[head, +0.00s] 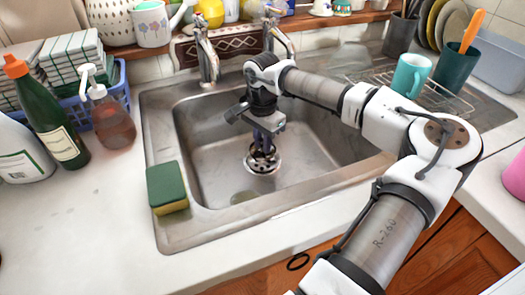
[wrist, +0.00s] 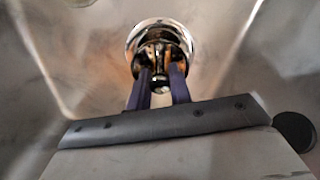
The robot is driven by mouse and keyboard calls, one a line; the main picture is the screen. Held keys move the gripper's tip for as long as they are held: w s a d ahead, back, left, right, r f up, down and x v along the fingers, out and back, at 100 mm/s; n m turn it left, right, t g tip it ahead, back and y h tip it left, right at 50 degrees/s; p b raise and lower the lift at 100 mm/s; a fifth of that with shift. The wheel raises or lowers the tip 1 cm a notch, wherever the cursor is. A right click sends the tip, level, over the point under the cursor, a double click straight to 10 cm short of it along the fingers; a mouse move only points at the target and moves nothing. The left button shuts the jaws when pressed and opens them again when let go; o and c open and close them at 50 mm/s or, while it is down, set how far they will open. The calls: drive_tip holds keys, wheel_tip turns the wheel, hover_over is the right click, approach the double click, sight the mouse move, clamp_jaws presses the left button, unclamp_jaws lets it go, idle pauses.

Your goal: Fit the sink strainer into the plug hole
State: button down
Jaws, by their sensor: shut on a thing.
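The plug hole (head: 262,171) is a round metal ring in the floor of the steel sink, left of the basin's middle. My gripper (head: 263,152) points down right over it. In the wrist view its two dark fingers (wrist: 160,73) are shut on the small metal knob of the sink strainer (wrist: 159,83). The chrome ring of the plug hole (wrist: 134,40) surrounds the fingertips there, with dark and brownish reflections inside. The fingers hide much of the strainer, so I cannot tell whether it sits in the hole or just above it.
The sink's walls (head: 190,150) stand around my gripper, and two taps (head: 207,55) rise behind it. A green and yellow sponge (head: 167,186) lies on the left rim. A soap bottle (head: 112,120) stands further left. A teal mug (head: 411,75) is on the right rack.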

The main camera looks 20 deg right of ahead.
drive_tip(key=shift+f, duration=2.1)
drive_tip(key=shift+f, duration=0.15)
drive_tip(key=c, duration=1.3)
unclamp_jaws()
wheel_tip(320, 180, up, 12)
drive_tip(key=shift+r+b, duration=0.2)
drive_tip(key=shift+b, duration=0.25)
